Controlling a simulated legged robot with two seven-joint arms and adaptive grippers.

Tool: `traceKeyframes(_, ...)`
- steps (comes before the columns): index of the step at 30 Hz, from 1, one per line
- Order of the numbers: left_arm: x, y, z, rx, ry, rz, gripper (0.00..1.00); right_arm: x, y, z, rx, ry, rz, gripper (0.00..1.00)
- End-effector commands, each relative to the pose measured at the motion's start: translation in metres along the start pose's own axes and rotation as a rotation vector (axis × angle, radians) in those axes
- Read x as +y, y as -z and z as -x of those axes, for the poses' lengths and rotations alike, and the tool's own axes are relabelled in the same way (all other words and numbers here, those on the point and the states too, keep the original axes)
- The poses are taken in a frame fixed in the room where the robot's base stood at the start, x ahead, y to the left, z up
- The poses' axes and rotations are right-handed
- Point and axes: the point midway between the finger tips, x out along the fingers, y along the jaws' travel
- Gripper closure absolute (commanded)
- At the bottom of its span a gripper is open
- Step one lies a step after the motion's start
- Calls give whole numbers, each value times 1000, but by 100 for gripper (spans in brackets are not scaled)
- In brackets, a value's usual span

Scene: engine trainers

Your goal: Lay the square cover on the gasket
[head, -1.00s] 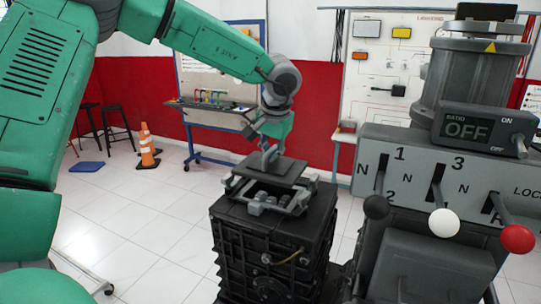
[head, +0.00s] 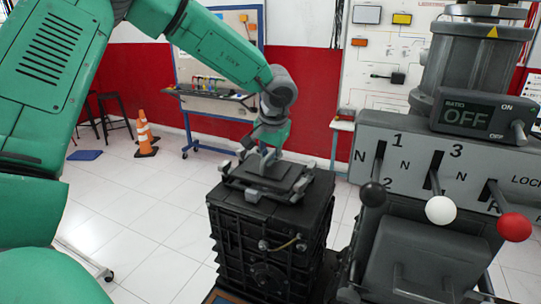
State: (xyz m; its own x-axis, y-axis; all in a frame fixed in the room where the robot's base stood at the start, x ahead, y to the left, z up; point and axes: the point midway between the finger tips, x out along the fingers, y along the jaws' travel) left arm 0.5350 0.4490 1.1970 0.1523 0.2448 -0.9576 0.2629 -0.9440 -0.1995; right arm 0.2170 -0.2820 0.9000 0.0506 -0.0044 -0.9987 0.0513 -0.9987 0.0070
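The square cover (head: 286,179) is a dark flat plate. My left gripper (head: 268,160) reaches down from above and appears shut on the raised grip at the cover's middle. The grey gasket (head: 262,196) is a frame with lugs on top of the black ribbed housing (head: 265,240). The cover is roughly level and sits low over the gasket, hiding its opening. I cannot tell whether the cover is fully seated. My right gripper is not in view.
A grey lever panel (head: 410,162) with black, white and red knobs stands close at the right, beside the housing. An orange cone (head: 145,135) and a workbench (head: 215,98) stand farther back.

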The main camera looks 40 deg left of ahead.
Motion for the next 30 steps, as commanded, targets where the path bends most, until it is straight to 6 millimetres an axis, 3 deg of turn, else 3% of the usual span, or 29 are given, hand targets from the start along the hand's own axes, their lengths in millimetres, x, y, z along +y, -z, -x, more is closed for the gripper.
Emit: traceKeyframes(30, 4, -3, 1, 1, -1, 1, 100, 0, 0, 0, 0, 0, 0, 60)
